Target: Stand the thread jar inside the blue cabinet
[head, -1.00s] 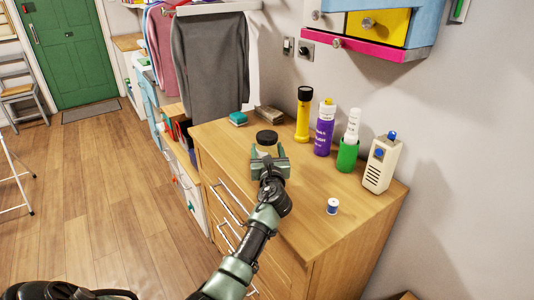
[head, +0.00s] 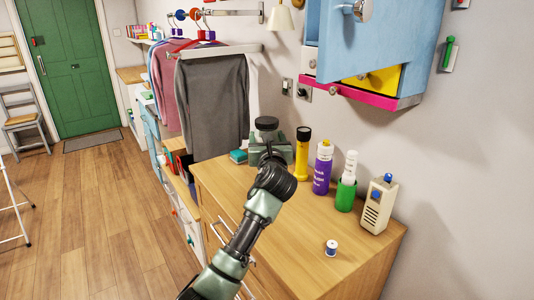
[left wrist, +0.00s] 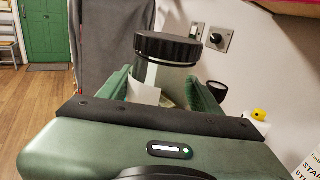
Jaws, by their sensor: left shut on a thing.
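The thread jar (head: 266,124), with a black lid, is upright in my left gripper (head: 268,153) above the back of the wooden dresser top. In the left wrist view the clear jar (left wrist: 165,76) with a pale label stands between the green fingers, and the gripper is shut on it. The fingers partly hide its body. The blue cabinet (head: 415,40) hangs on the wall at the upper right, higher than the jar. My right gripper is not in view.
A small spool (head: 331,247) sits nearer the front. Clothes (head: 210,100) hang to the left.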

